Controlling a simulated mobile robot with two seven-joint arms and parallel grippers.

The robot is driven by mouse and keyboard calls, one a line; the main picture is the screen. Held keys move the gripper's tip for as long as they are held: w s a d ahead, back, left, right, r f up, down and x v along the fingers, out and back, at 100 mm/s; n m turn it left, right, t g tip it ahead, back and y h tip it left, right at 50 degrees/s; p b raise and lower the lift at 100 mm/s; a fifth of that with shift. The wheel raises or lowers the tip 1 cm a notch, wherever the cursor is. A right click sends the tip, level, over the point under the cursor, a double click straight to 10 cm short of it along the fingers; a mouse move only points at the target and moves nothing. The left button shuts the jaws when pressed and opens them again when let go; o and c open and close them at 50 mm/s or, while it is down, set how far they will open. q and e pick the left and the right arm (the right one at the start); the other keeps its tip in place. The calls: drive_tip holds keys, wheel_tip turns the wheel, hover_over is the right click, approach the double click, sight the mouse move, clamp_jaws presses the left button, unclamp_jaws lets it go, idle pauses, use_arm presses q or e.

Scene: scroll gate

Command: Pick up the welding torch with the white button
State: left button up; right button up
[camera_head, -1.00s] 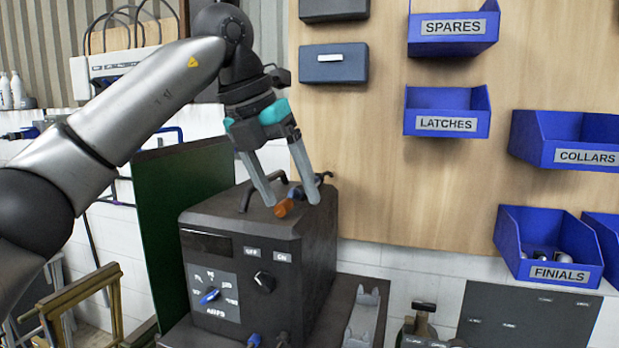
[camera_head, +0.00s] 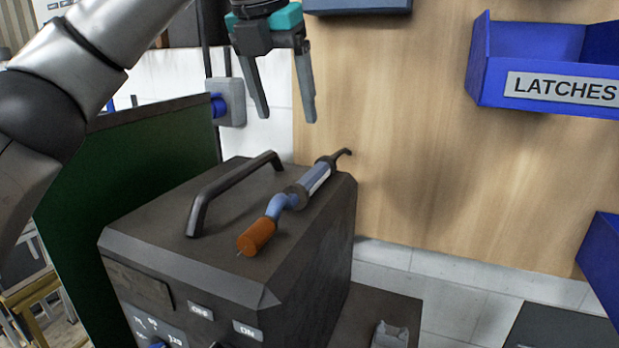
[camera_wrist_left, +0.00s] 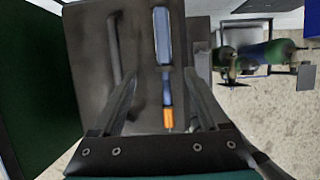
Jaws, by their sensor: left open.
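The welding torch (camera_head: 289,199) lies on top of the dark welding machine, beside its handle. It has an orange end, a blue bent neck and a blue and black grip with a white strip on it. A thin dark hook is at its far end. My left gripper (camera_head: 286,117) hangs above the machine, open and empty, fingers pointing down and apart from the torch. In the left wrist view the torch (camera_wrist_left: 162,40) shows between the two spread fingers. My right gripper is in neither view.
The machine's raised bar handle (camera_head: 231,186) stands close to the torch's left. A green panel (camera_head: 118,205) is at the left. A wooden board (camera_head: 410,130) with a blue LATCHES bin (camera_head: 525,65) rises behind. The air above the torch is clear.

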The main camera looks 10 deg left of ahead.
use_arm(q)
approach(307, 178)
drive_tip(key=x, duration=0.2)
drive_tip(key=a+x, duration=0.1)
drive_tip(key=x, duration=0.1)
drive_tip(key=shift+s+f, duration=0.15)
drive_tip(key=shift+f, duration=0.2)
drive_tip(key=shift+w+d+p+x, duration=0.15)
drive_tip(key=shift+d+p+x, duration=0.1)
drive_tip(key=shift+x, duration=1.1)
drive_tip(key=shift+w+d+p+x, duration=0.15)
drive_tip(key=shift+p+x, duration=0.1)
drive_tip(key=shift+x, duration=1.05)
drive_tip(key=shift+r, duration=0.15)
drive_tip(key=shift+c, duration=0.4)
clamp_jaws()
drive_tip(key=shift+r, duration=0.1)
